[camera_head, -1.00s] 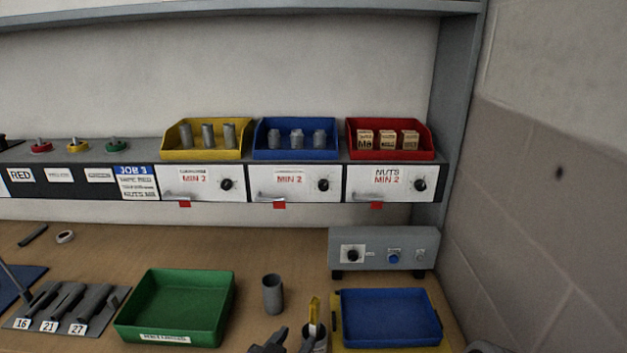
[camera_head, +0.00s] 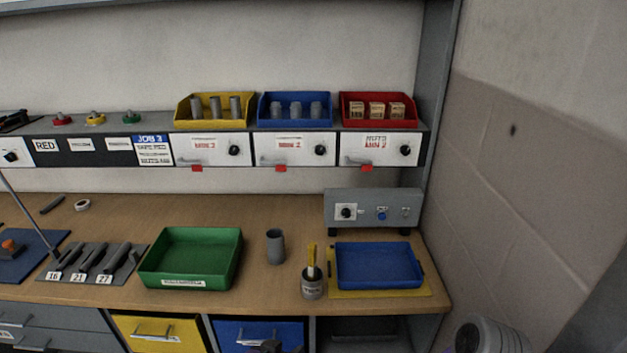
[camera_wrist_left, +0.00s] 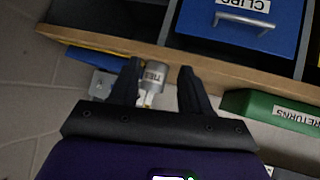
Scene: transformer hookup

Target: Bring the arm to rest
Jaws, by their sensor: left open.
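My left gripper (camera_head: 265,347) shows only as a dark tip at the bottom edge of the head view, in front of the blue drawer (camera_head: 258,333) and off the bench top. In the left wrist view its two dark fingers (camera_wrist_left: 160,85) stand apart with nothing held between them. A grey labelled cup (camera_wrist_left: 154,74) shows beyond the gap, apart from the fingers. In the head view this cup (camera_head: 313,285) stands on the bench with a yellow-handled tool in it. My right gripper is not in view.
The wooden bench (camera_head: 190,208) carries a green tray (camera_head: 190,284), a grey cylinder (camera_head: 275,247) and a blue tray (camera_head: 380,285) on a yellow mat. A grey control box (camera_head: 372,210) stands behind. The bench front edge and yellow drawer (camera_head: 160,332) lie near the gripper.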

